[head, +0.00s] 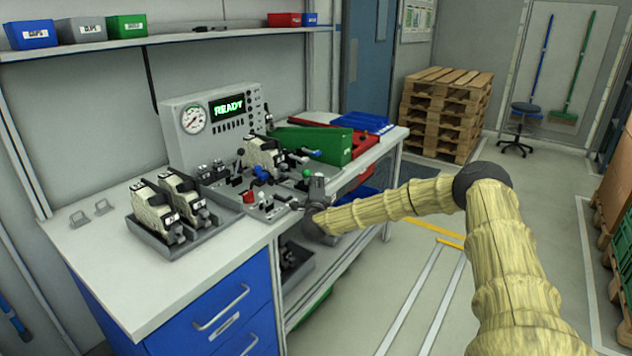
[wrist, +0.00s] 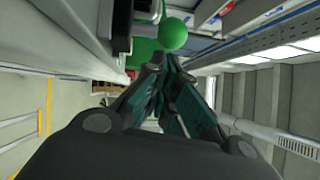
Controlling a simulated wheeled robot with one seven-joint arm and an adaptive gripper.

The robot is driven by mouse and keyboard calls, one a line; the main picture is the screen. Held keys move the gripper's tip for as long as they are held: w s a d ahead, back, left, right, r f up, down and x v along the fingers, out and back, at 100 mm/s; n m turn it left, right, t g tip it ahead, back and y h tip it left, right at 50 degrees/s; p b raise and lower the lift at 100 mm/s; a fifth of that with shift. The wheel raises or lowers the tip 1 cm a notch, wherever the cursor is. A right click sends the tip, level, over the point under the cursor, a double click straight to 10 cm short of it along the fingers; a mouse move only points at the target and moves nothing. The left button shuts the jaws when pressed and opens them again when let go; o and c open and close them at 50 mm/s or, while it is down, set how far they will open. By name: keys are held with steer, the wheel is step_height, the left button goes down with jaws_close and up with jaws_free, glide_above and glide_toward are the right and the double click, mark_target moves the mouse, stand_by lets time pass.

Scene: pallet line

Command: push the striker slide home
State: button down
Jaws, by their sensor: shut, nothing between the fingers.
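A test fixture with several levers and coloured knobs (head: 262,199) stands on the workbench. A green ball knob (head: 307,172) is at its right side, close to my gripper (head: 314,188). In the wrist view the green ball knob (wrist: 173,33) shows just beyond the closed fingertips of my gripper (wrist: 165,62), with another green shape (wrist: 143,50) beside it. I cannot tell whether the fingers touch the knob. My gripper is shut and empty. The striker slide cannot be told apart clearly from the other fixture parts, and my arm hides part of the fixture's right side.
A grey tray (head: 197,243) with light-coloured units stands on the bench at left. A test panel reading READY (head: 213,120) stands behind the fixture. A green bin (head: 330,146) and a blue tray (head: 362,122) lie to the right. The bench's left front top is clear.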

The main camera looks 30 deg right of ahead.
mark_target(306, 178)
steer(key=shift+w+a, duration=0.1)
steer(key=shift+w, duration=0.2)
steer(key=w+b, duration=0.1)
steer(key=w+a+b, duration=0.1)
steer(key=w+b, duration=0.1)
steer(key=b, duration=0.1)
steer(key=shift+w+a+f, duration=0.1)
steer(key=shift+w+a, duration=0.2)
steer(key=shift+w, duration=0.05)
steer(key=shift+w+a+b, duration=0.25)
steer(key=shift+w+b, duration=0.1)
steer(key=shift+w, duration=0.2)
steer(key=shift+w+r, duration=0.15)
steer(key=shift+r, duration=0.15)
steer(key=shift+a, duration=0.1)
